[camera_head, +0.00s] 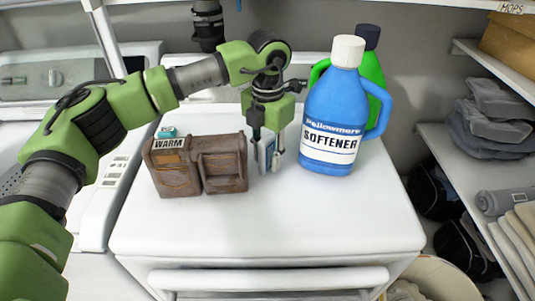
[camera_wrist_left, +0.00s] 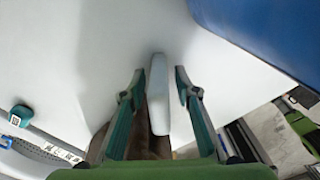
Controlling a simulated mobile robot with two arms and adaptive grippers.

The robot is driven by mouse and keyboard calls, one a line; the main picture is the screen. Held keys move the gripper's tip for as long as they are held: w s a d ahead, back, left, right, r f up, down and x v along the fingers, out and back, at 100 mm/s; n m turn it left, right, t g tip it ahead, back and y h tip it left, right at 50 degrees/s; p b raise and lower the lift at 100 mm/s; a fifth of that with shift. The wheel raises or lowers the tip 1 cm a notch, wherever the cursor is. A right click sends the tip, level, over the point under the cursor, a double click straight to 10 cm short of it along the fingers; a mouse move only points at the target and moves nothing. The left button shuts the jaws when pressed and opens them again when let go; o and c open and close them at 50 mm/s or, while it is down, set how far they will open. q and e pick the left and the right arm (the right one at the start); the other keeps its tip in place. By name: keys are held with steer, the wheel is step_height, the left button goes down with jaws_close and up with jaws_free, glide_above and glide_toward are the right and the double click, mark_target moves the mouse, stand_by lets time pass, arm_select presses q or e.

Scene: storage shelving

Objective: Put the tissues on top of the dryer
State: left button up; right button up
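A thin, pale upright pack (camera_head: 270,152), which I take to be the tissues, stands on or just above the white appliance top (camera_head: 290,225), taken as the dryer; contact is unclear. My left gripper (camera_head: 268,140) points down over it, with one finger on either side. In the left wrist view the pack (camera_wrist_left: 159,95) shows edge-on as a white slab between the fingertips of the left gripper (camera_wrist_left: 159,80). Gaps show on both sides of it, so the fingers are open. My right gripper is not in view.
The front of the top is clear. Shelves (camera_head: 470,160) are at right.

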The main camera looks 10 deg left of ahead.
arm_select(q)
step_height(320, 180, up, 12)
steer(key=shift+r+b, duration=0.15)
steer(key=shift+b, duration=0.6)
steer(key=shift+r, duration=0.1)
